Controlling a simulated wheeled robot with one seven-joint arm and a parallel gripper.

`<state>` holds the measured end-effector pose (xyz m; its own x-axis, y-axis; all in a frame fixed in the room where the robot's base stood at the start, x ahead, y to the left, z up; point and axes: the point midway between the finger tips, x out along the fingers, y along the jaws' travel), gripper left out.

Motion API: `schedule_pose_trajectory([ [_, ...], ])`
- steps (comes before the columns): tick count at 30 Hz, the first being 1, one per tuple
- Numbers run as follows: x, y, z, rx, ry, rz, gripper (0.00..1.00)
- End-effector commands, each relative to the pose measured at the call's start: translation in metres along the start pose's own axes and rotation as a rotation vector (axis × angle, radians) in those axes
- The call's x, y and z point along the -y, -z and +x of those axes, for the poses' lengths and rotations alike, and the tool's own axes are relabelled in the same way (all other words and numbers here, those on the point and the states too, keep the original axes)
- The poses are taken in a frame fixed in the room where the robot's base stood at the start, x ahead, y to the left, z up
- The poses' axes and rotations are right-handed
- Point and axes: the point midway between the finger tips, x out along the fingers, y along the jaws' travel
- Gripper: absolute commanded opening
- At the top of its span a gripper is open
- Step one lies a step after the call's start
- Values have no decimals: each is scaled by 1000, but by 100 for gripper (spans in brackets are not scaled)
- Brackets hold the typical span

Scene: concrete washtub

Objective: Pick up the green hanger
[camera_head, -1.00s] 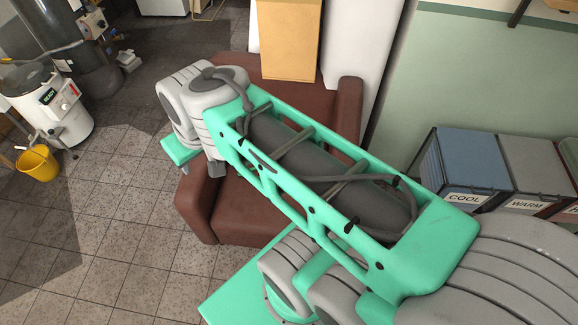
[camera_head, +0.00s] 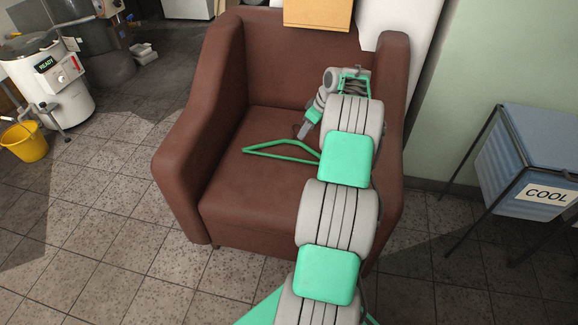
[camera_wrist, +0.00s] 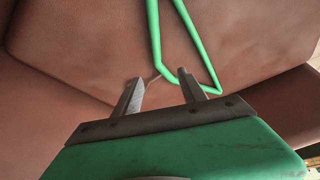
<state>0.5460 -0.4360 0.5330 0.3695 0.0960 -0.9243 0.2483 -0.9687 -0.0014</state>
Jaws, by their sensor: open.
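The green hanger (camera_head: 275,151) lies on the seat of the brown armchair (camera_head: 265,185), partly hidden behind my arm in the head view. My gripper (camera_head: 303,133) is low over the seat, close to the hanger's far side. In the wrist view, the hanger (camera_wrist: 184,72) reaches down from the top edge to a rounded corner. My gripper (camera_wrist: 167,88) is open, its two fingers apart. That corner shows between the fingertips, nearer the right finger. I cannot tell whether a finger touches it.
The armchair's armrests and backrest rise around the seat. A blue bin marked COOL (camera_head: 535,165) stands at the right. A yellow bucket (camera_head: 23,142) and a white machine (camera_head: 50,85) stand at the left. A cardboard-coloured box (camera_head: 318,14) is behind the backrest. Tiled floor at front left is clear.

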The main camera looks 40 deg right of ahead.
Motion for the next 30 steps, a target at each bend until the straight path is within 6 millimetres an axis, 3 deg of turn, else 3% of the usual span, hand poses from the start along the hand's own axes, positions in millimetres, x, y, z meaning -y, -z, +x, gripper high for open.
schedule_pose_trajectory([
  [15, 0, 4, 77, 0, 1, 0, 49],
  [22, 0, 6, 78, -1, -1, 0, 49],
  [30, 0, 6, 78, -1, 0, 0, 28],
])
